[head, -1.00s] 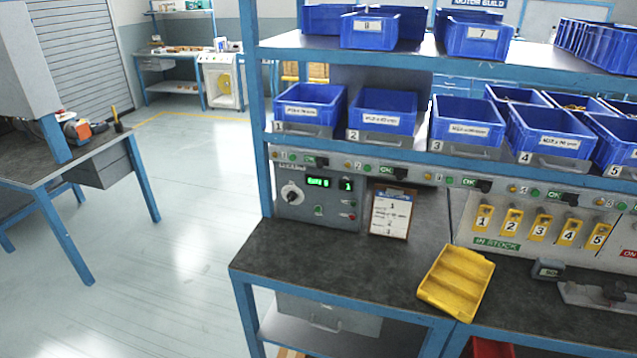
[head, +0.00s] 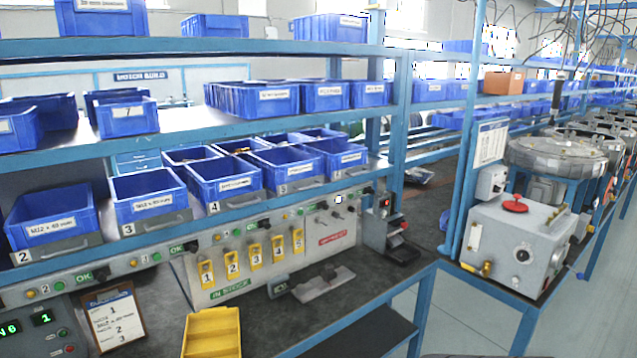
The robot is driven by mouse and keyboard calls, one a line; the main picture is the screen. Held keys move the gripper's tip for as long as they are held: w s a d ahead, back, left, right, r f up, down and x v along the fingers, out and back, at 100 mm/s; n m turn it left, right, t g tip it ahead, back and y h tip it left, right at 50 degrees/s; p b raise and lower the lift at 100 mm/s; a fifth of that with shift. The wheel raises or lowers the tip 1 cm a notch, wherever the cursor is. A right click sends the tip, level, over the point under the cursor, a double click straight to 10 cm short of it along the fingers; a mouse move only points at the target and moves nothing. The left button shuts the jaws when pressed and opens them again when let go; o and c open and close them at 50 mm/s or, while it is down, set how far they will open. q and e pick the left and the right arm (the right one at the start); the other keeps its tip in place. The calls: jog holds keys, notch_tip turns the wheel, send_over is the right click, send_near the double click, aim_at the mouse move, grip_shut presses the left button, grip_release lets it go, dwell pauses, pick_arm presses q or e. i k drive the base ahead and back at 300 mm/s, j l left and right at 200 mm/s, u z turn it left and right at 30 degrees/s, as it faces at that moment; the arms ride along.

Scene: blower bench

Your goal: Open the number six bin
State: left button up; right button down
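Blue bins stand in a row on the lower shelf, with number plates below them: bin 2 (head: 50,218), bin 3 (head: 148,193), bin 4 (head: 222,180) and bin 5 (head: 283,165). To the right of bin 5, at the shelf's right end, is another blue bin (head: 338,155). By its place it would be number six, but its plate is too small to read surely. It sits on a grey drawer-like front with a handle, which looks shut. Neither of my grippers is in view.
Below the shelf are a control panel (head: 38,335), a clipboard (head: 113,318) and yellow tags (head: 255,258). A yellow tray (head: 212,333) lies on the dark bench. A grey machine (head: 515,245) stands on the right bench, beyond a floor gap.

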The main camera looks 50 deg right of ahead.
aim_at(340, 159)
jog(key=z, duration=1.5)
